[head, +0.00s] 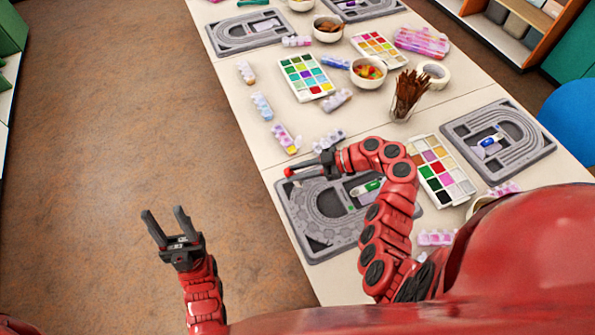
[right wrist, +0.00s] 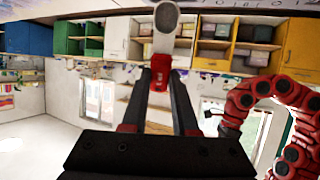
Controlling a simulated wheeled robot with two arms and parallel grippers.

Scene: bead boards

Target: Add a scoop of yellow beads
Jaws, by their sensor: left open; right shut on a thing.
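Whether beads are in the scoop cannot be seen. A long bead box (head: 285,138) with a yellow patch at its near end lies on the table just beyond the gripper. My left gripper (head: 164,212) is open and empty over the brown floor, left of the table. My right arm hides part of the board.
Palettes of coloured squares (head: 306,78) (head: 441,168), a cup of brown sticks (head: 405,100), a bowl of coloured pieces (head: 368,72) and a tape roll (head: 433,72) stand on the table. Another bead board (head: 465,130) lies to the right. The floor at left is clear.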

